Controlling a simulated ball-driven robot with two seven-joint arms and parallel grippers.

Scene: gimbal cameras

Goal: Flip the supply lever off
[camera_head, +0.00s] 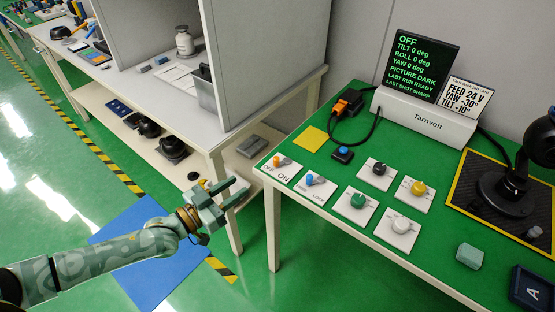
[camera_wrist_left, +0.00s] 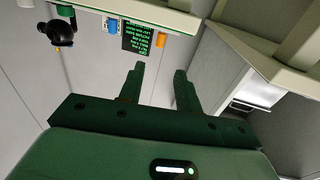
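The supply lever (camera_head: 277,160) is a small orange-tipped lever on a white plate (camera_head: 288,168) marked OFF and ON, at the left front corner of the green table. It is too small to tell which mark it leans to. An orange piece, perhaps this lever, shows in the left wrist view (camera_wrist_left: 161,40). The display (camera_head: 423,64) reads OFF and picture dark. My left gripper (camera_head: 236,190) is left of the table's edge, apart from the lever. Its fingers stand apart and empty in the left wrist view (camera_wrist_left: 159,70). My right gripper is not in view.
A blue lever (camera_head: 311,181) on a LOCK plate stands beside the supply lever. Black (camera_head: 379,169), yellow (camera_head: 418,188), green (camera_head: 358,201) and white (camera_head: 402,224) knobs lie to the right. A blue button (camera_head: 343,152) is behind. A white workbench (camera_head: 205,125) stands behind my left arm.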

